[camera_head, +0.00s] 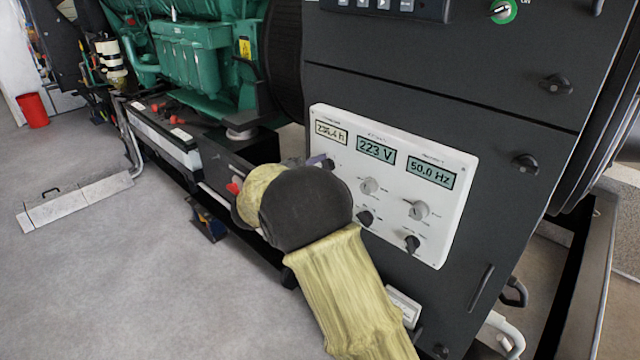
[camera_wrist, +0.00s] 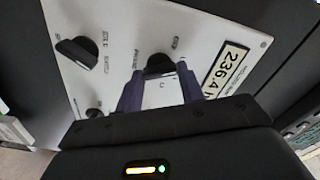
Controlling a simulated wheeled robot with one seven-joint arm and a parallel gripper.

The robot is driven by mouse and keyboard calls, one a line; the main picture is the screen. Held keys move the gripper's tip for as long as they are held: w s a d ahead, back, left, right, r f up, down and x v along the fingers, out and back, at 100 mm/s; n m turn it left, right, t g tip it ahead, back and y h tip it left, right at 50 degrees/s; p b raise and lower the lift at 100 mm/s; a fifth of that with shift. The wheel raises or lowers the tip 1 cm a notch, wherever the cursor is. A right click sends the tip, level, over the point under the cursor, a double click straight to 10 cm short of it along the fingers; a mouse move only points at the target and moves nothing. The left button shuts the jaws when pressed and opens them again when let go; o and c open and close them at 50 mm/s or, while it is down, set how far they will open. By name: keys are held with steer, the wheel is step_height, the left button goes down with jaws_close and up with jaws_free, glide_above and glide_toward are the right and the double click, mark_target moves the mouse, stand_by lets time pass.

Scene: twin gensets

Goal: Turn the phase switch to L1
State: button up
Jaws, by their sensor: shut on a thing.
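The white control panel (camera_head: 392,140) is on the dark cabinet, with several round knobs under its displays. In the wrist view, my gripper (camera_wrist: 160,92) has its two purple fingers on either side of a dark knob (camera_wrist: 158,64) beside the 236.4 h display (camera_wrist: 226,68). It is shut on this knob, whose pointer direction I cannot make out. In the head view my gripper (camera_head: 322,162) reaches the panel's left side, and my wrist hides the lower left of the panel.
Other dark knobs (camera_head: 365,217) and (camera_head: 412,243) and light knobs (camera_head: 368,186) and (camera_head: 420,210) sit close by. A black latch (camera_head: 525,163) juts from the cabinet at the right. The green engine (camera_head: 195,60) stands behind. Grey floor (camera_head: 130,260) is open at the left.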

steer(key=shift+f+m+b, duration=0.1)
steer(key=shift+m+b, duration=0.3)
steer(key=shift+b, duration=0.05)
steer(key=o, duration=1)
steer(key=b+v, duration=0.2)
steer(key=v, duration=1.5)
steer(key=shift+s, duration=0.2)
steer(key=shift+a, duration=0.1)
